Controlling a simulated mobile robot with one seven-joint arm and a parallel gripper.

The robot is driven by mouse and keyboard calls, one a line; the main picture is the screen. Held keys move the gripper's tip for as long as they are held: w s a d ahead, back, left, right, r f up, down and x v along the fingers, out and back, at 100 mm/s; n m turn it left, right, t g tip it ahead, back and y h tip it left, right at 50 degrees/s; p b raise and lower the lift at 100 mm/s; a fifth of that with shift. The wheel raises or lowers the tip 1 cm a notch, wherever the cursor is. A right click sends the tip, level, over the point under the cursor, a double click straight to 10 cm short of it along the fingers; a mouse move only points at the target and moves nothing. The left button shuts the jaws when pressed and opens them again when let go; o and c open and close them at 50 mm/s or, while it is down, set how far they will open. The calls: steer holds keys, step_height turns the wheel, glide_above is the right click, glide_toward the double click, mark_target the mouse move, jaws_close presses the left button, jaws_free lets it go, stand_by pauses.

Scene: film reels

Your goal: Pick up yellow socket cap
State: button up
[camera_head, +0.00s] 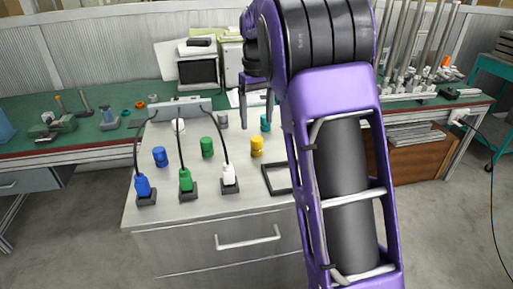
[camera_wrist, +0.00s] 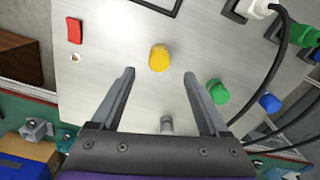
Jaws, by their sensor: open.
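The yellow socket cap (camera_head: 257,146) stands on the light metal cabinet top, right of the green cap, in the head view. In the wrist view the yellow cap (camera_wrist: 159,58) is above and between the fingertips, on the bare panel. My gripper (camera_head: 257,98) is open and empty, above the back part of the cabinet top. In the wrist view my gripper (camera_wrist: 159,73) shows both fingers spread wide, with the yellow cap apart from them. My arm hides part of the cabinet's right side in the head view.
A green cap (camera_head: 207,147) and a blue cap (camera_head: 160,156) stand left of the yellow one. Corded blue, green and white plugs (camera_head: 229,175) sit in front. A black square frame (camera_head: 280,179) lies to the right. A grey cylinder (camera_wrist: 167,124) stands between the fingers in the wrist view.

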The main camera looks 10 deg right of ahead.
mark_target(257, 138)
steer(key=shift+w+f+b, duration=0.1)
steer(key=shift+f+b, duration=0.65)
steer(key=shift+f, duration=2.35)
steer(key=shift+r, duration=0.1)
jaws_close()
